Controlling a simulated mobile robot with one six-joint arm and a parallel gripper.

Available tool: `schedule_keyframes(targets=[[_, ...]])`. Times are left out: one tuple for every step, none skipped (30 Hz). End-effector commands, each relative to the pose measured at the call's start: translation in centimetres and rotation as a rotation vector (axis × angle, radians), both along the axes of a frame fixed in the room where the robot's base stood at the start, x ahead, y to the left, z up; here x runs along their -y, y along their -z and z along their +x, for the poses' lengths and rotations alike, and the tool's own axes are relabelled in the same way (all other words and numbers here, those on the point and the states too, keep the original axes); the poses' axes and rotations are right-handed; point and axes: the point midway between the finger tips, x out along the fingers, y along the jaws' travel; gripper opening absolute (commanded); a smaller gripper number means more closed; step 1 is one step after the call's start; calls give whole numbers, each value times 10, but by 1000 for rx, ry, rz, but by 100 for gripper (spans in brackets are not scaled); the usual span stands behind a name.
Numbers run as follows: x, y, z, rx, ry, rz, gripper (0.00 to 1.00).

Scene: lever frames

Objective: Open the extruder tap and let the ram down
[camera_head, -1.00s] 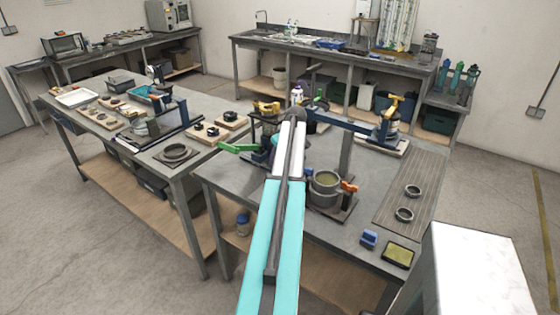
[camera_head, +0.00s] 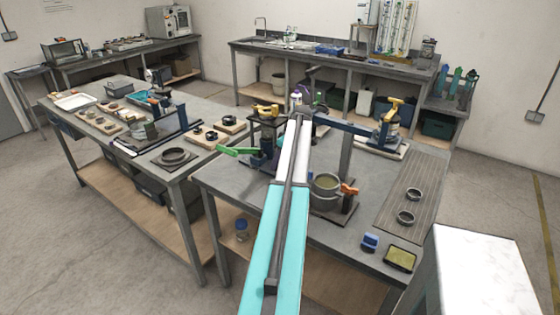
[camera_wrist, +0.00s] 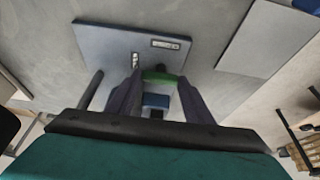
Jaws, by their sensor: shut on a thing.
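My gripper (camera_wrist: 158,88) has purple fingers in the wrist view, closed on a green handle (camera_wrist: 163,77). A blue block (camera_wrist: 156,101) shows below the handle, between the fingers. In the head view my arm hides most of the gripper and what it holds. Left of the arm, a dark blue bench device (camera_head: 262,150) has a green lever (camera_head: 235,151) sticking out to the left. A yellow handle (camera_head: 266,110) is above it. I cannot tell which part is the tap or the ram.
A pot (camera_head: 326,188) with an orange-handled part (camera_head: 349,189) stands right of my arm. Two rings (camera_head: 413,194) lie on the ribbed mat (camera_head: 405,170). A blue-grey plate (camera_wrist: 110,45) shows in the wrist view.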

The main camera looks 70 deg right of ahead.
Motion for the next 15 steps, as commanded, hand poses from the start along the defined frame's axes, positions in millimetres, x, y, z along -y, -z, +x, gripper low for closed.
schedule_keyframes(targets=[[-1,1,-5,-9,3,4,25],[-1,1,-5,-9,3,4,49],[-1,1,-5,-9,3,4,55],[-1,1,-5,-9,3,4,60],[0,1,-5,-8,3,3,65],[0,1,-4,-7,3,3,66],[0,1,-4,-7,3,3,66],[0,1,-3,-7,2,2,66],[0,1,-3,-6,2,1,66],[0,1,-3,-5,2,1,66],[0,1,-3,-5,2,1,66],[0,1,-2,-5,2,1,66],[0,0,-2,-4,2,1,66],[0,0,-2,-4,2,1,66],[0,0,-2,-4,2,1,66]])
